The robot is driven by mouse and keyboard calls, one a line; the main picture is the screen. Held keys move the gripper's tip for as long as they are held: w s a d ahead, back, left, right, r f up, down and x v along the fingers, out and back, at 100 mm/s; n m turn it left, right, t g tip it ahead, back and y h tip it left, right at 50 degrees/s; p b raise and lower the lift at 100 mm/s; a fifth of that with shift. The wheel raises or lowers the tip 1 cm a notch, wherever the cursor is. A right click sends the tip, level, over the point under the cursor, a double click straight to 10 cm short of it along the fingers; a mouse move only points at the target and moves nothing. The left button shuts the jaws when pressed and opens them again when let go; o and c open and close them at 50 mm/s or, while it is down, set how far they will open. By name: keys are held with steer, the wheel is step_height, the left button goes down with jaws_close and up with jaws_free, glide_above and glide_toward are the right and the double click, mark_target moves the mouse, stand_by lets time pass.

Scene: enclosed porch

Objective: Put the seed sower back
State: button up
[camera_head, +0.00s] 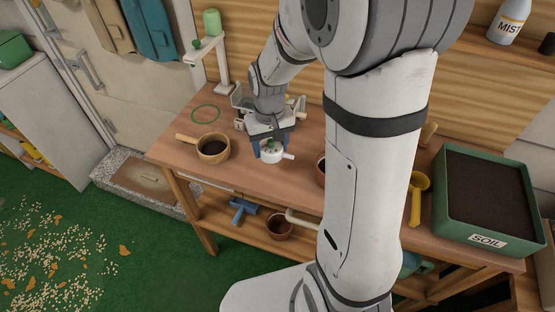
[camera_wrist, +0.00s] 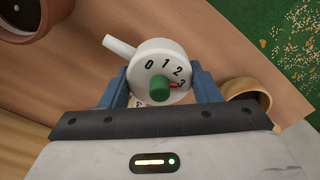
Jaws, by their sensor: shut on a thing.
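The seed sower (camera_head: 271,152) is a round white dial-shaped body with a green knob and a white spout. My gripper (camera_head: 269,143) is shut on it, with one blue finger on each side of the body. In the wrist view the sower (camera_wrist: 162,72) shows its numbered face, with the red pointer near 3 and the spout toward the upper left. It is over the wooden bench (camera_head: 180,152); I cannot tell whether it touches the top. A thin green ring (camera_head: 205,113) marks the bench to the left, with nothing in it.
A tan handled pot (camera_head: 213,157) with dark contents stands left of the sower. A white stand (camera_head: 222,72) is behind. A terracotta pot (camera_head: 320,175), yellow scoop (camera_head: 419,187) and green soil tray (camera_head: 485,238) are to the right. My arm hides part of the bench.

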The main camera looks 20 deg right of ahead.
mark_target(271, 168)
steer(key=shift+f, duration=2.95)
steer(key=shift+f, duration=0.2)
steer(key=o, duration=1)
steer(key=shift+r, duration=0.1)
